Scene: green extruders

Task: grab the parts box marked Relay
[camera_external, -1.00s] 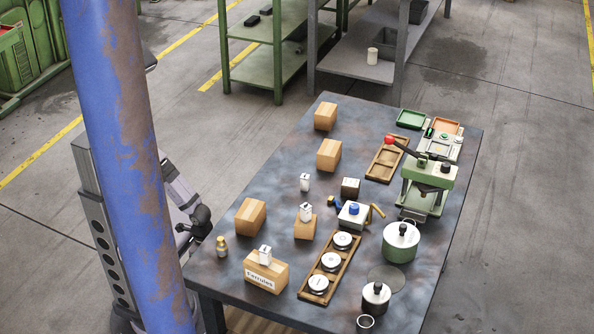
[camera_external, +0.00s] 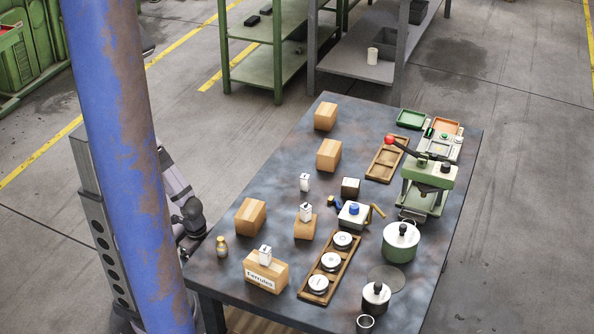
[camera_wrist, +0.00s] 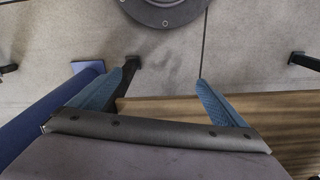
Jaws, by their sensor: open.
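Several tan parts boxes stand on the dark table (camera_external: 385,230) in the external view. The front one, a box marked Ferrules (camera_external: 262,276), carries a small white carton (camera_external: 265,254). Other boxes stand at the left edge (camera_external: 250,217), in the middle (camera_external: 305,227) with a white carton on top, and farther back (camera_external: 329,155) and (camera_external: 325,116). I can read no Relay label on any of them. My gripper (camera_wrist: 166,74) is open and empty in the wrist view, over floor beside a wooden-looking edge. In the external view, my arm is left of the table, its gripper not clearly visible.
A rusty blue post (camera_external: 125,160) hides part of my arm. A small amber bottle (camera_external: 222,246) stands at the table's left edge. A wooden tray with white spools (camera_external: 331,262), a green pot (camera_external: 400,245) and a green press (camera_external: 428,185) stand to the right.

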